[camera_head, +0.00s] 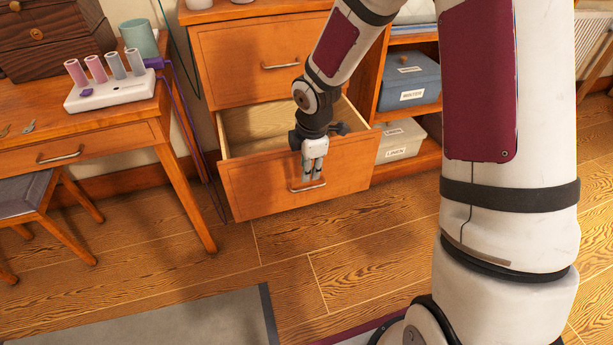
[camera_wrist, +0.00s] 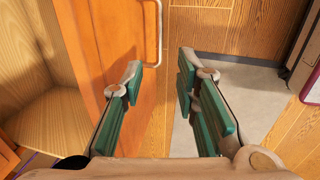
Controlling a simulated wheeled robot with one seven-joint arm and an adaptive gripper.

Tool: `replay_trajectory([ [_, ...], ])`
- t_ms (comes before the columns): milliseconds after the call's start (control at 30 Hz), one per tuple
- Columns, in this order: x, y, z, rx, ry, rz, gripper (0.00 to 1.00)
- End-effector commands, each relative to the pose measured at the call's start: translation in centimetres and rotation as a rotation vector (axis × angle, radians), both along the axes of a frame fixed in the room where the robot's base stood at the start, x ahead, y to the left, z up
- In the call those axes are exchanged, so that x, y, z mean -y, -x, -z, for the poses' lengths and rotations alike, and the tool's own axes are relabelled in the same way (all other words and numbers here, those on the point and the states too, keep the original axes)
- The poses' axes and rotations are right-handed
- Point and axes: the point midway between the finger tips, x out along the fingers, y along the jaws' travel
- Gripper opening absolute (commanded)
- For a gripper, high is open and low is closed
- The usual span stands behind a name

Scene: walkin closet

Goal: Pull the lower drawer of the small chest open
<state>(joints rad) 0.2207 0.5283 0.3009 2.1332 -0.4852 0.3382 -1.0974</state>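The small chest (camera_head: 208,75) is orange wood with two drawers. Its lower drawer (camera_head: 245,190) is pulled well out, and its pale inside shows empty where visible. The drawer's front fills the left middle of the wrist view (camera_wrist: 95,40). Its metal bar handle (camera_head: 295,188) also shows in the wrist view (camera_wrist: 159,30). My gripper (camera_head: 312,174) points down at the drawer front, by the handle. In the wrist view my gripper (camera_wrist: 160,75) is open, with a clear gap between its green-padded fingers. The handle appears in line with that gap; I cannot tell whether they touch.
The upper drawer (camera_head: 265,60) is shut. A wooden table (camera_head: 100,125) with a white rack (camera_head: 110,92) stands left, a stool (camera_head: 25,190) below it. Shelves with storage boxes (camera_head: 408,85) stand right. The wooden floor (camera_head: 290,240) before the drawer is clear; a grey rug (camera_head: 190,320) lies nearer.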

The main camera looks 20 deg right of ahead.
Motion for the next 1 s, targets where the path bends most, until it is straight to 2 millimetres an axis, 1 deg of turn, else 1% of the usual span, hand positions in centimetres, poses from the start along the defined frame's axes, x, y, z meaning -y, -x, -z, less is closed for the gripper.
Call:
replay_trajectory([
  [33, 0.1, 0.1, -0.9, 0.004, 0.0, 0.001, 0.28],
  [100, 0.1, 0.2, -1.7, 0.003, 0.0, 0.001, 0.28],
  [233, 0.0, 0.5, -2.6, 0.0, 0.0, 0.0, 0.28],
  [367, 0.0, 0.6, -2.9, 0.0, 0.0, -0.002, 0.28],
  [767, 0.0, 0.6, -2.9, 0.0, 0.0, -0.001, 0.28],
  [833, 0.1, 0.7, -3.2, 0.0, 0.004, 0.009, 0.28],
  [933, 0.6, 1.6, -4.7, -0.002, 0.019, 0.062, 0.28],
  [967, 0.8, 2.0, -5.3, -0.005, 0.026, 0.088, 0.28],
  [1000, 1.2, 2.7, -6.4, -0.005, 0.036, 0.131, 0.28],
])
